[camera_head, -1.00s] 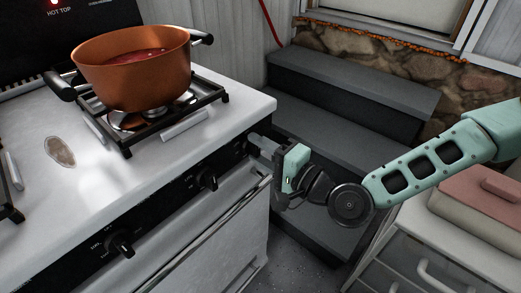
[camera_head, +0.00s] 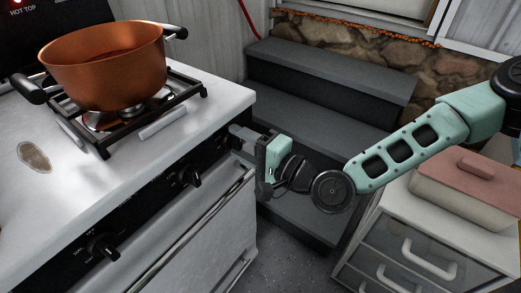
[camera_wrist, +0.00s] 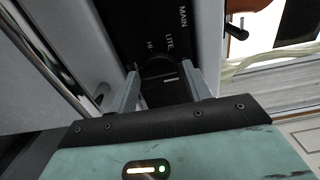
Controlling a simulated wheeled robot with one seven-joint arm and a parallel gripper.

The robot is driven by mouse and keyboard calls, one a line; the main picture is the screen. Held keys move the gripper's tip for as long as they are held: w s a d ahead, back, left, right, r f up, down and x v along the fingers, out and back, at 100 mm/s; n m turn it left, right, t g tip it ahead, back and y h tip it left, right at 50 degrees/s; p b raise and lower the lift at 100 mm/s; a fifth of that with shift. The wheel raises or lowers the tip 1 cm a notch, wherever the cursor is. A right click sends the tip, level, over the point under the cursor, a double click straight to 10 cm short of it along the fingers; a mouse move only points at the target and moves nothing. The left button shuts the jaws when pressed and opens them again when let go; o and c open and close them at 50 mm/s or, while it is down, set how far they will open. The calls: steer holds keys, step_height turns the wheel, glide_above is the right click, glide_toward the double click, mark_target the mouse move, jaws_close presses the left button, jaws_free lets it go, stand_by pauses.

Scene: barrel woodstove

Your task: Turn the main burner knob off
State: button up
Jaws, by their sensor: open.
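The main burner knob (camera_wrist: 157,66) is a dark round knob with a pale line, on the stove's black front panel. In the wrist view, the words MAIN, LITE and HI are printed beside it. My gripper (camera_wrist: 164,82) is open, with one finger on each side of the knob; I cannot tell whether they touch it. In the head view, my gripper (camera_head: 236,133) is at the right end of the panel and hides this knob. The white stove (camera_head: 190,115) carries a copper pot (camera_head: 105,72) on its right rear grate.
Two more black knobs, a nearer one (camera_head: 103,248) and a middle one (camera_head: 191,177), sit along the panel. An oven door handle (camera_head: 185,235) runs below them. Dark steps (camera_head: 325,80) rise behind my arm. A white drawer unit (camera_head: 400,235) stands at right, with a pink-lidded box (camera_head: 465,185) on it.

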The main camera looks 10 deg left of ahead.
steer(key=p+v, duration=0.5)
steer(key=v, duration=1.2)
steer(key=shift+d, duration=0.2)
steer(key=shift+s+f, duration=0.1)
steer(key=shift+s, duration=0.05)
